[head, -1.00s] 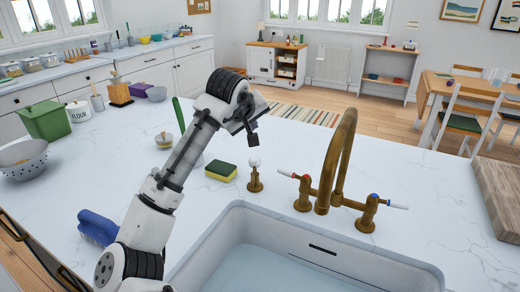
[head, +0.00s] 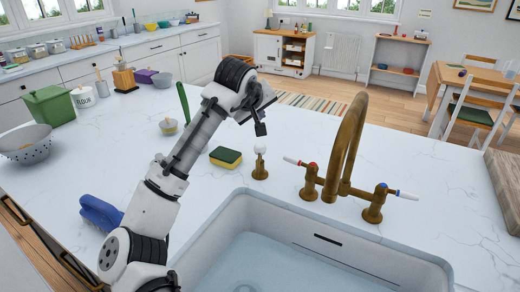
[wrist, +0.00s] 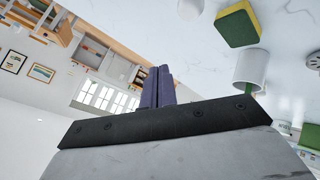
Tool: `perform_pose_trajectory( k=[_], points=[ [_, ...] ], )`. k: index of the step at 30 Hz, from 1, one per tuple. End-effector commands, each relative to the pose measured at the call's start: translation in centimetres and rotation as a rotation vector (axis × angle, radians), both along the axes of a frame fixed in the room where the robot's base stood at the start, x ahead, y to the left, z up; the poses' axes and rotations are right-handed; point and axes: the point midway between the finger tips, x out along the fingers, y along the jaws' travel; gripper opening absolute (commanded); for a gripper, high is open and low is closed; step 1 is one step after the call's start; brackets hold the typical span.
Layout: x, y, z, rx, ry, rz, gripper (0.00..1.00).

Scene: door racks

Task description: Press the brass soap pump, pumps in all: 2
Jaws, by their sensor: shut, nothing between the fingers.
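The brass soap pump (head: 260,168) with a white knob on top stands upright on the counter behind the sink, left of the brass tap. My gripper (head: 260,129) is shut and empty. In the head view its dark fingertips show just above the pump's knob, with a small gap in the picture; the depth between them is hard to judge. In the wrist view the purple-grey fingers (wrist: 156,87) are together.
A yellow and green sponge (head: 225,157) lies left of the pump. The brass tap (head: 346,150) with two levers rises to the right. The sink (head: 240,205) holds water in front. A blue brush (head: 100,213) lies at the left.

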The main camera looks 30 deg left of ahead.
Motion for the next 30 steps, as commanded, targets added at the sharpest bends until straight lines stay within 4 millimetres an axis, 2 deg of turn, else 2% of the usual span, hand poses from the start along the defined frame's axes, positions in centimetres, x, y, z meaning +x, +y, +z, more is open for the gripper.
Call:
perform_pose_trajectory(
  k=[1, 3, 12, 16, 30],
  points=[
    [-0.1, 0.1, -1.2, 0.001, 0.001, 0.002, 0.0],
    [-0.1, 0.0, -2.3, 0.0, 0.001, 0.001, 0.0],
    [0.0, 0.0, -6.0, -0.002, 0.0, 0.0, 0.0],
    [0.0, 0.0, -6.6, -0.002, 0.0, 0.0, 0.0],
    [0.0, 0.0, -6.6, -0.001, 0.0, 0.0, 0.0]
  ],
)
